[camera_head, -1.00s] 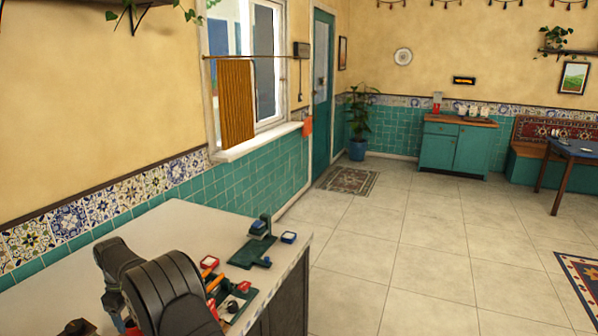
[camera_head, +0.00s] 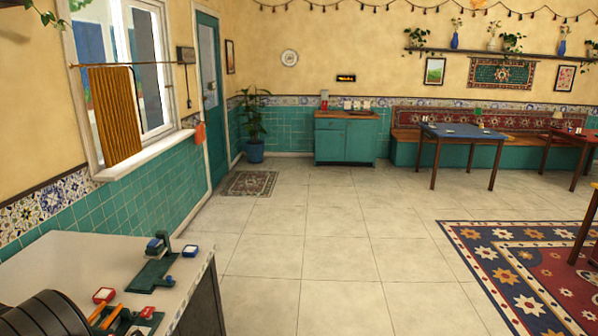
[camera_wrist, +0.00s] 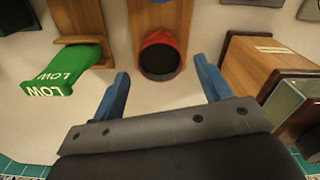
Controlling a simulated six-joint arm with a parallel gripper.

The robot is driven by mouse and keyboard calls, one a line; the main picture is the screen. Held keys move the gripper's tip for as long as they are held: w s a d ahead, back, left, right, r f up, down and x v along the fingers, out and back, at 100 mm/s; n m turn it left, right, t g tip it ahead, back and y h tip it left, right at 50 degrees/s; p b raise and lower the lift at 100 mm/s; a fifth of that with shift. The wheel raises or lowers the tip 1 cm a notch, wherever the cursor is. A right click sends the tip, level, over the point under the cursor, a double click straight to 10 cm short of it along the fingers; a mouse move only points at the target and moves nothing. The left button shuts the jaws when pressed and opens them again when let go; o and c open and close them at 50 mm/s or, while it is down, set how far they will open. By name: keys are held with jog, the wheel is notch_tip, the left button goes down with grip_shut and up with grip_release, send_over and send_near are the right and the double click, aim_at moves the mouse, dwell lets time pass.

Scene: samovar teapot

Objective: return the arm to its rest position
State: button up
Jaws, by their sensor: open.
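My gripper (camera_wrist: 165,92) shows in the wrist view with two blue fingers spread apart and nothing between them. Beyond the fingers, a dark cup-like thing with a red rim (camera_wrist: 160,57) sits at the end of a wooden block, apart from the fingers. In the head view my dark arm shows at the lower left corner; the gripper itself is out of that picture.
A green "LOW" block (camera_wrist: 65,70) and a wooden box (camera_wrist: 255,65) flank the gripper. Tiled floor (camera_head: 300,260) is open.

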notch_tip(320, 180, down, 4)
jog(key=shift+r, duration=0.15)
notch_tip(320, 180, up, 12)
notch_tip(320, 180, down, 12)
jog(key=shift+r, duration=0.1)
notch_tip(320, 180, up, 10)
jog(key=s+d, duration=1.4)
jog(key=d, duration=0.1)
jog(key=s+a+f, duration=0.2)
jog(key=s, duration=0.1)
jog(key=s+a+f, duration=0.2)
jog(key=s, duration=0.1)
jog(key=s+a+f, duration=0.1)
jog(key=s+f, duration=0.1)
jog(key=s, duration=0.1)
jog(key=shift+s+a+f, duration=0.1)
jog(key=shift+s+a, duration=0.2)
jog(key=shift+a, duration=0.1)
jog(key=shift+s+a+f, duration=0.1)
jog(key=shift+s+f, duration=0.1)
jog(key=shift+f, duration=0.5)
jog(key=shift+o, duration=0.2)
